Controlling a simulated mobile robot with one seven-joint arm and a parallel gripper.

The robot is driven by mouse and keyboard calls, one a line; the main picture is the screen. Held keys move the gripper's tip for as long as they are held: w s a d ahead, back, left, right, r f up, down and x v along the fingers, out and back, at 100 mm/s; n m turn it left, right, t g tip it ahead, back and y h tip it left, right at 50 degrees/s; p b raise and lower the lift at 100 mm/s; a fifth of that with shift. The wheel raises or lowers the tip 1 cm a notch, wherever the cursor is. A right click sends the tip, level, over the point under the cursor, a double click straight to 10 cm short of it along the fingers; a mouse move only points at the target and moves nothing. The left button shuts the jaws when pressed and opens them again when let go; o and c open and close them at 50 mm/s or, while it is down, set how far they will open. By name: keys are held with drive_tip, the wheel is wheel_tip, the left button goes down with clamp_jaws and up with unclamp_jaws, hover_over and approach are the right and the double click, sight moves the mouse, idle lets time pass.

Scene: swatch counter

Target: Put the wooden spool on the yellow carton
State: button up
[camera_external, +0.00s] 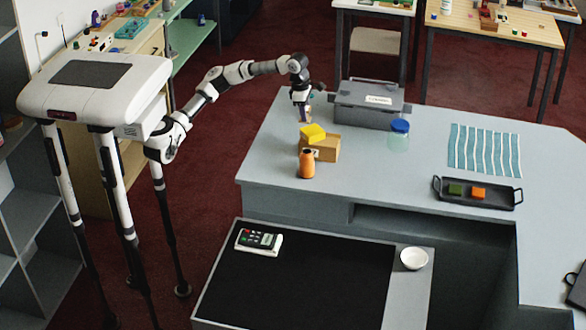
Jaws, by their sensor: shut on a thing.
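The yellow carton (312,132) lies on top of a tan box (327,149) near the left end of the grey counter. My gripper (304,118) points down just behind and above the yellow carton, a little to its left. It is shut on a small tan-brown piece, the wooden spool (306,119), which is mostly hidden between the fingers. The spool appears apart from the carton, but the exact gap cannot be told from this view.
An orange bottle (307,164) stands in front of the tan box. A grey toolbox (368,103) and a blue-lidded jar (398,135) stand to the right. Farther right are a striped cloth (485,149) and a black tray (463,200). The counter between jar and cloth is clear.

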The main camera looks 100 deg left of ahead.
drive_tip(key=shift+f, duration=1.8)
drive_tip(key=shift+f, duration=0.15)
drive_tip(key=o, duration=1)
drive_tip(key=r, duration=0.4)
drive_tip(key=s+r, duration=0.1)
drive_tip(key=r, duration=0.7)
drive_tip(key=shift+s+r+b, duration=0.1)
drive_tip(key=shift+s+b, duration=0.25)
drive_tip(key=shift+s, duration=0.05)
